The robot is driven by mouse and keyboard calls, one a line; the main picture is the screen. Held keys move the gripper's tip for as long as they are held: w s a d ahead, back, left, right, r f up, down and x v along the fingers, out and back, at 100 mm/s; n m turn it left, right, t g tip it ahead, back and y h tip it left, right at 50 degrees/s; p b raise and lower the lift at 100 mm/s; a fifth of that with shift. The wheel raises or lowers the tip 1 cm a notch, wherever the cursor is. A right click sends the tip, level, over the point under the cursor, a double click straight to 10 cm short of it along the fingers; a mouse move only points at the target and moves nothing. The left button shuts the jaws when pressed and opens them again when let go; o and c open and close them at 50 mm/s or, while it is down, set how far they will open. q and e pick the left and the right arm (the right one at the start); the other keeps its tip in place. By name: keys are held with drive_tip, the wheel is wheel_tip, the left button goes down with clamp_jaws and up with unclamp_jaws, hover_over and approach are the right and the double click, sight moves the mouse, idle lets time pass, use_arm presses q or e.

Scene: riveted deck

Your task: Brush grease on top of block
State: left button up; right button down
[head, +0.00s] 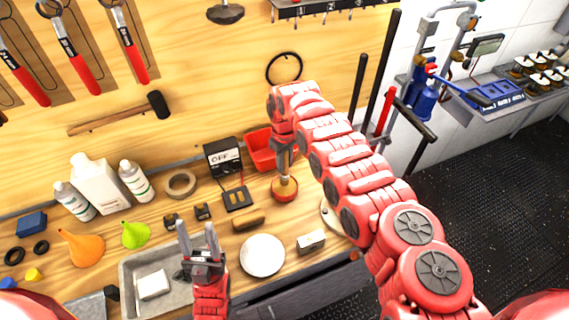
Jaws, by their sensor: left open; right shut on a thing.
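My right gripper (285,142) points down at the bench middle, with the red arm arching over from the right. It is shut on a slim brush-like tool (284,172), largely hidden by the gripper. The tool's lower end is at a small red round tin (285,190) with a tan top; I cannot tell whether it touches the contents. A pale metal block (311,241) lies to the right of a white round disc (262,255). Another pale block (153,284) sits in a grey tray (129,276). My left gripper (197,232) is open and empty beside the tray's right end.
A red bin (261,149), a black meter (224,158), a tape roll (181,184) and white bottles (96,185) line the back. Orange (82,247) and green (134,234) funnels stand left. A brown wooden piece (248,221) lies near the disc. Tools hang on the wall.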

drive_tip(key=shift+r+p, duration=1.4)
drive_tip(key=shift+r, duration=1.1)
